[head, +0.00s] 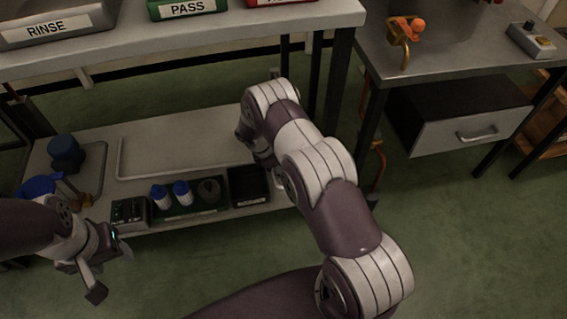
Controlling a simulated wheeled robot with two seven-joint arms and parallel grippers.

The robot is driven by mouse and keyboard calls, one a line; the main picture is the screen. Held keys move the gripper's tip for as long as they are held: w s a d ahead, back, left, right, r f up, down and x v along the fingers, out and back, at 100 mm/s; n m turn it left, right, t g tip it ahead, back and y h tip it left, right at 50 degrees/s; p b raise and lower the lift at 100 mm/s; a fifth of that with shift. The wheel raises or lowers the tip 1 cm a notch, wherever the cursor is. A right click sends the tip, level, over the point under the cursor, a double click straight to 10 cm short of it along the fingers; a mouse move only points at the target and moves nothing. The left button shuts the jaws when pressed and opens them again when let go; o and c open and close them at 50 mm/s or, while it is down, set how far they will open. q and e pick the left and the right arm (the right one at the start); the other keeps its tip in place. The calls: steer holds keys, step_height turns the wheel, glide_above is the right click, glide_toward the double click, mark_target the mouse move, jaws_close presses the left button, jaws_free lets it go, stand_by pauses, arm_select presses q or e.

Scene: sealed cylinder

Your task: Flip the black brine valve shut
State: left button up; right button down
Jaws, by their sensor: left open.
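I cannot make out a black valve for certain in the head view. A blue handle (38,187) with brass-coloured parts shows at the left, partly hidden behind my left arm. My left gripper (113,271) is open and empty, in front of the low shelf and to the lower right of the blue handle. My right arm reaches up across the middle, and its gripper end (262,155) is mostly hidden behind the arm over the shelf's right end; its jaws cannot be read.
The low shelf (190,140) holds a dark blue cylinder (66,152), a green tray (190,213) with white-and-blue bottles, and a black box (248,186). Above are RINSE (50,25) and PASS (186,8) bins. An orange-knobbed brass fitting (405,30) stands on the right table (460,65).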

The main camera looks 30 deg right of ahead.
steer(key=shift+w+a+m+g+y+b, duration=0.15)
steer(key=shift+w+m+g+b, duration=0.25)
steer(key=shift+m, duration=0.5)
steer(key=shift+w+a+m+g+y+b, duration=0.2)
steer(key=shift+w+m+b, duration=0.3)
steer(key=shift+m, duration=0.4)
steer(key=c, duration=0.9)
jaws_free()
steer(key=shift+o, duration=0.2)
